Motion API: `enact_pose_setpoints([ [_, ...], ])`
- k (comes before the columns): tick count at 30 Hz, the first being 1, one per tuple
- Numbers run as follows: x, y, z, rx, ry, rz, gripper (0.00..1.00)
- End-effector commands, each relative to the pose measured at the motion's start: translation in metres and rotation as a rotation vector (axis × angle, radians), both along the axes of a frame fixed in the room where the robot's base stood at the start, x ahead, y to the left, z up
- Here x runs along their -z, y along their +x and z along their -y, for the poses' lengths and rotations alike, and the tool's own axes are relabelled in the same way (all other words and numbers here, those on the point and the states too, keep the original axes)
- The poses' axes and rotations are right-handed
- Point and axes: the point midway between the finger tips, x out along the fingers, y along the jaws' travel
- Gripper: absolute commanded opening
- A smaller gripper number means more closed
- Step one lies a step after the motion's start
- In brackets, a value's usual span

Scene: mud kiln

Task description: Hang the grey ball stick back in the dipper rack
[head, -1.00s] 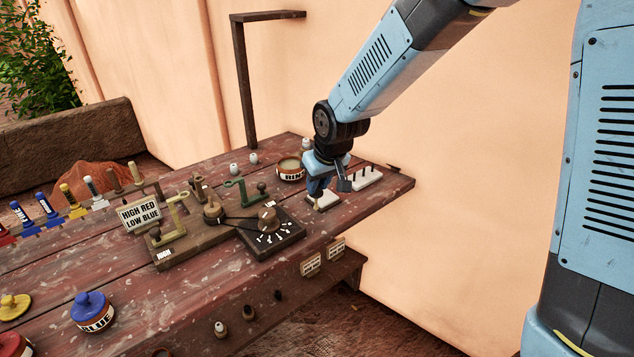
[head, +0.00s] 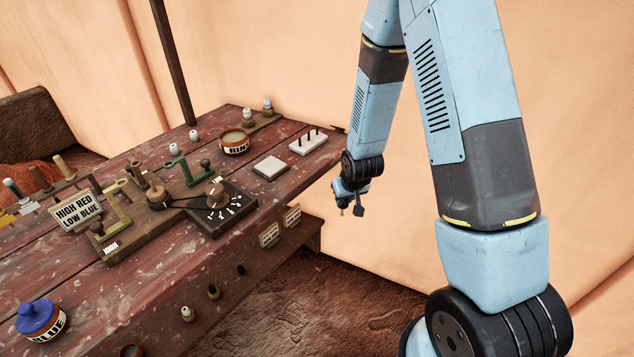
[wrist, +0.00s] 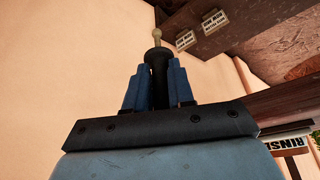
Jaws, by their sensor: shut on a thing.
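My gripper (head: 350,207) hangs in the air just off the right end of the table, apart from it. In the wrist view the gripper (wrist: 158,80) is shut on a dark stick, with a pale, tan-looking ball tip (wrist: 157,36) showing beyond the fingers. I take this as the ball stick; its grey colour is not clear. A wooden rail (head: 262,126) with pale-topped pieces stands at the table's back right. I cannot tell for sure which is the dipper rack.
The RINSE pot (head: 234,143), a white pad (head: 270,168) and a white pegged block (head: 308,142) are on the right end of the table. A dial box (head: 216,207) stands nearer the front. Two small labels (head: 269,235) are on the front. Open floor lies right of the table.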

Motion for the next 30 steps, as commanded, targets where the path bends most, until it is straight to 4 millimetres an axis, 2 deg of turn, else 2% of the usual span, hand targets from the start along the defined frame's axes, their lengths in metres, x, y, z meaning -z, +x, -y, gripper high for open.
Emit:
enact_pose_setpoints([
  [1,0.017,0.003,0.016,0.031,-0.002,-0.007,0.0],
  [9,0.089,0.023,0.084,0.173,-0.001,-0.005,0.0],
  [15,0.132,0.036,0.124,0.256,-0.001,-0.003,0.0],
  [20,0.154,0.042,0.144,0.3,0.0,0.0,0.0],
  [30,0.15,0.042,0.137,0.288,0.0,0.001,0.0],
])
